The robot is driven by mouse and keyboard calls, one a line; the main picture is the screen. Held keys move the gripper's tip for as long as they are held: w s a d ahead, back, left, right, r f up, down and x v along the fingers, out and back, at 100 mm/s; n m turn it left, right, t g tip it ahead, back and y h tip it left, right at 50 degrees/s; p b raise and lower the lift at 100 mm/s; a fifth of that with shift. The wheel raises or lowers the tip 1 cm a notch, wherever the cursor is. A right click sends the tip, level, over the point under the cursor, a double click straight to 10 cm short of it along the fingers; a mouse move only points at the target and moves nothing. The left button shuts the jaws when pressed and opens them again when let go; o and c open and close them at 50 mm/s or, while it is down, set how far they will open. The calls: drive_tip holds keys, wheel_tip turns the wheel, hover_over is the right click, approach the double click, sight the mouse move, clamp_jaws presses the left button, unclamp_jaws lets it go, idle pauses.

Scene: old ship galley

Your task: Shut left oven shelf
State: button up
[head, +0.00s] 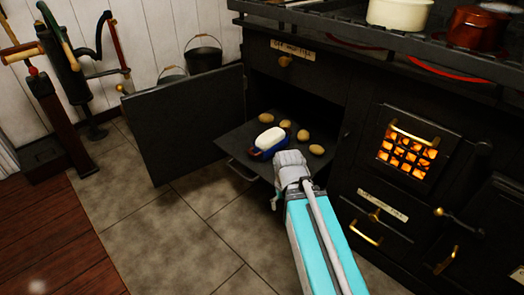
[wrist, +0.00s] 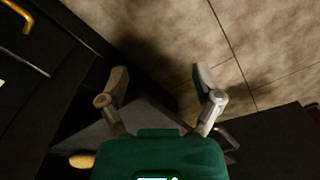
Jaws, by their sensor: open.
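The left oven shelf (head: 235,142) is a dark flat tray, pulled out of the open left oven compartment. Several potatoes (head: 317,149) and a blue item with a white top (head: 271,139) are on it. A metal handle (head: 241,171) runs along its front edge; part of it also shows in the wrist view (wrist: 228,138). My gripper (wrist: 160,75) is open and empty, its two fingers apart over the floor beside the shelf edge. In the head view my wrist hides the shelf's right front part. Whether a finger touches the shelf I cannot tell.
The oven door (head: 185,125) stands wide open on the left. The lit firebox (head: 408,150) and brass-handled drawers (head: 370,222) are on the right. Pots (head: 400,14) stand on the stove top. A black bucket (head: 203,55) is behind the door. The tiled floor (head: 195,235) in front is clear.

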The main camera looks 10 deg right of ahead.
drive_tip(key=shift+r, duration=0.4)
drive_tip(key=shift+c, duration=1.1)
wheel_tip(320, 180, up, 4)
drive_tip(key=p, duration=0.4)
drive_tip(key=shift+f, duration=0.25)
drive_tip(key=c, duration=0.6)
wheel_tip(320, 180, up, 5)
drive_tip(key=p, duration=0.5)
drive_tip(key=shift+r, duration=0.1)
clamp_jaws()
drive_tip(key=shift+r+p, duration=0.65)
drive_tip(key=shift+p, duration=0.1)
drive_tip(key=shift+s+f, duration=0.1)
